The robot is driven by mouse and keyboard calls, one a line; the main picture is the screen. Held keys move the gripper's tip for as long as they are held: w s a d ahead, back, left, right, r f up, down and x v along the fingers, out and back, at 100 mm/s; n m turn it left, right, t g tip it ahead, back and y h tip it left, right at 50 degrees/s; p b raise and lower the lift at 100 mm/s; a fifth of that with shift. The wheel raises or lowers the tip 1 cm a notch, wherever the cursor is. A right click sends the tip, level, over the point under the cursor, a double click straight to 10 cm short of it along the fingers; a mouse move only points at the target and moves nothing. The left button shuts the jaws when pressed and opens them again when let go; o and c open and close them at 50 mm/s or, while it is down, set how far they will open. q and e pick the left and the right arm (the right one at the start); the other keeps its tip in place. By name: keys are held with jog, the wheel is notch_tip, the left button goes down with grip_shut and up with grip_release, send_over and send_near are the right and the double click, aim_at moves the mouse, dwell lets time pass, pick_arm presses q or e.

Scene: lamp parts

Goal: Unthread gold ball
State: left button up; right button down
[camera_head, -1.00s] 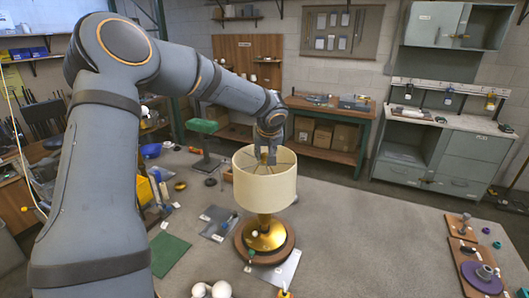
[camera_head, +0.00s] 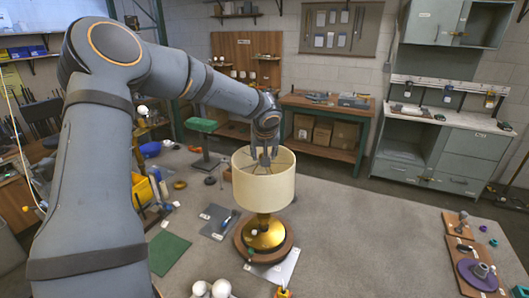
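The lamp stands upright on the grey table, with a cream drum shade (camera_head: 264,190), a gold body (camera_head: 264,232) and a round wooden base (camera_head: 243,252). My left gripper (camera_head: 264,162) points down into the open top of the shade, near its centre. Its fingertips are small and partly merge with the shade's inner spokes, so I cannot tell whether they are open or shut. The gold ball cannot be made out; the gripper and the shade hide the spot at the centre. My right gripper is not in view.
A green mat (camera_head: 168,252) and a grey mat (camera_head: 218,222) lie left of the lamp. White bulbs (camera_head: 211,289) stand at the front. Wooden boards with parts and a purple disc (camera_head: 480,275) lie at the right. The table right of the lamp is clear.

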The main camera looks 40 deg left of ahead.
pick_arm(q)
jog(key=shift+s+a+r+m+t+h+p, duration=0.1)
jog(key=shift+a+r+m+t+h+p, duration=0.1)
jog(key=shift+m+t+h+p, duration=0.4)
jog(key=shift+d+m+p, duration=0.1)
jog(key=shift+m+p, duration=0.9)
jog(key=shift+p, duration=0.1)
jog(key=shift+m+h+p, duration=0.6)
jog(key=shift+m+p, duration=0.4)
jog(key=shift+p, duration=0.65)
jog(key=shift+f+t, duration=0.15)
jog(key=shift+t, duration=0.15)
